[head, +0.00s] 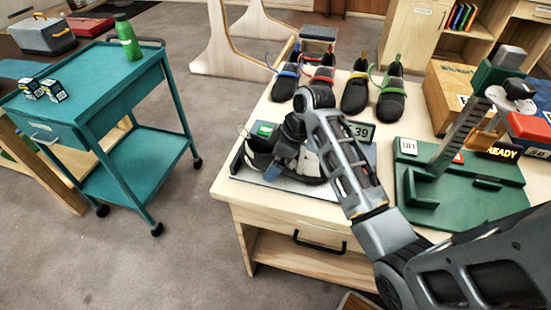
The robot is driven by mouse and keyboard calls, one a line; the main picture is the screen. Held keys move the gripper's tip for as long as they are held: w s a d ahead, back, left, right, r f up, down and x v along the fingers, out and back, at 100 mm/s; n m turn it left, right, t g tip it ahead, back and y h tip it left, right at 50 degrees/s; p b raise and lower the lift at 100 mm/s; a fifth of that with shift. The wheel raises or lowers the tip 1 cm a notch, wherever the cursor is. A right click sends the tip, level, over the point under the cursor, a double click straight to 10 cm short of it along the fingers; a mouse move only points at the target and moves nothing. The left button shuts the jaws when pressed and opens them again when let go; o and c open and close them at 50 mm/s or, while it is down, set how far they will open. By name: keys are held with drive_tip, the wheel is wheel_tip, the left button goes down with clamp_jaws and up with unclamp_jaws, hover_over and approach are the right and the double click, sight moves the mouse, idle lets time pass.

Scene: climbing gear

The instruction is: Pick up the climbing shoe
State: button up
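A dark climbing shoe (257,160) with a pale edge lies on a grey tray (245,177) near the front left of the wooden table. My gripper (274,171) points down over this shoe, at its middle. The arm and gripper hide part of the shoe. I cannot tell whether the fingers touch it or how far apart they are. Several more dark shoes with coloured trim stand in a row at the back of the table, one of them a shoe with green trim (391,98).
A card reading 39 (360,131) stands behind the tray. A green measuring device (465,190) with an upright column stands to the right, beside boxes (452,88). A teal cart (95,78) with a green bottle (128,40) stands left, across open floor.

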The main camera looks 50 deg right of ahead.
drive_tip(key=c, duration=1.3)
drive_tip(key=shift+r, duration=0.1)
drive_tip(key=shift+r, duration=0.1)
wheel_tip(320, 180, up, 4)
drive_tip(key=shift+w+b, duration=0.1)
drive_tip(key=shift+b, duration=0.2)
drive_tip(key=s+d+r, duration=0.1)
drive_tip(key=s+r, duration=0.1)
drive_tip(key=s, duration=0.1)
drive_tip(key=s+d+r+p, duration=0.1)
drive_tip(key=s+d+r, duration=0.1)
drive_tip(key=s+d+r+p, duration=0.1)
drive_tip(key=s+d+r, duration=0.1)
drive_tip(key=s, duration=0.1)
drive_tip(key=shift+s+d+r, duration=0.1)
drive_tip(key=shift+s+d, duration=0.1)
drive_tip(key=shift+s, duration=0.15)
drive_tip(key=shift+s+d+r+p, duration=0.3)
drive_tip(key=shift+s+d+p, duration=0.1)
drive_tip(key=shift+s+p, duration=0.35)
